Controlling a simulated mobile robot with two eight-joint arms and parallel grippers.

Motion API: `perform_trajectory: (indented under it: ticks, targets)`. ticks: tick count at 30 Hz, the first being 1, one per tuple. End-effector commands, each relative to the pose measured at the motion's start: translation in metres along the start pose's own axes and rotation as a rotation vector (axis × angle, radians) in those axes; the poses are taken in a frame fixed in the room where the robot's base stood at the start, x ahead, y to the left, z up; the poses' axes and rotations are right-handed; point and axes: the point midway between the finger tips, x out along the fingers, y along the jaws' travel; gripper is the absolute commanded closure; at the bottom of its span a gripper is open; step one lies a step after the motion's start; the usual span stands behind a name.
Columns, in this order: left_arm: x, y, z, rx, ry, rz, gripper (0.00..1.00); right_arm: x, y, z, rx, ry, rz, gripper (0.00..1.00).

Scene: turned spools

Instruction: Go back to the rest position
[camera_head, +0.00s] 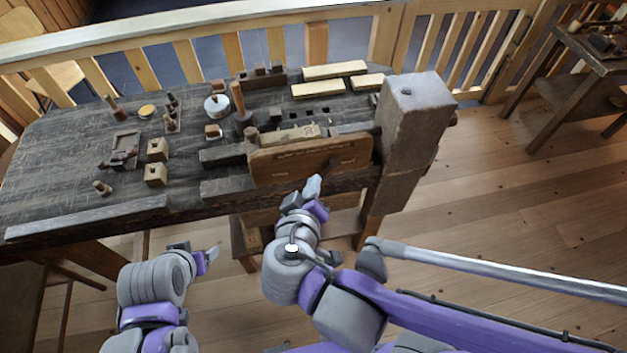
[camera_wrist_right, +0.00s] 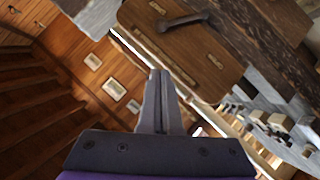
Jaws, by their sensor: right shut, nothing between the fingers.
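My right gripper (camera_head: 314,188) is in front of the workbench's front edge, just below a brown wooden board with dark fittings (camera_head: 310,158). In the right wrist view its two fingers (camera_wrist_right: 159,82) lie together with nothing between them. The same board (camera_wrist_right: 180,45) shows beyond the fingertips there. My left gripper (camera_head: 211,254) is at lower left, in front of the bench and clear of it. It is small and seen from the side, so its opening cannot be made out. No object shows in it.
The dark workbench (camera_head: 60,180) carries spools, small wooden blocks (camera_head: 156,175), a white round pot (camera_head: 217,106) and pale planks (camera_head: 335,70). A thick grey post (camera_head: 412,110) stands at its right end. A wooden railing (camera_head: 230,20) runs behind. Plank floor (camera_head: 500,215) at right is clear.

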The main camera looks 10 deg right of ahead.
Motion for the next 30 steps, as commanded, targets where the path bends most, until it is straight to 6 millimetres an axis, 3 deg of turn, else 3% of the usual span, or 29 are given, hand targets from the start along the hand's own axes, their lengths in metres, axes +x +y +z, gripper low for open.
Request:
perform_trajectory:
  ticks: [11,14,20,24,30]
  targets:
    - [0.0,0.0,0.0,0.0,0.0,0.0,0.29,0.001,0.0,0.001,0.0,-0.002,-0.001,1.0]
    - [0.0,0.0,0.0,0.0,0.0,0.0,0.29,0.005,0.003,0.009,0.003,-0.036,-0.013,1.0]
    - [0.0,0.0,0.0,0.0,0.0,0.0,0.29,0.028,0.013,0.073,0.053,-0.266,-0.138,1.0]
    - [0.0,0.0,0.0,0.0,0.0,0.0,0.29,0.031,0.015,0.118,0.165,-0.411,-0.284,1.0]
    - [0.0,0.0,0.0,0.0,0.0,0.0,0.29,0.026,0.016,0.141,0.357,-0.463,-0.435,1.0]
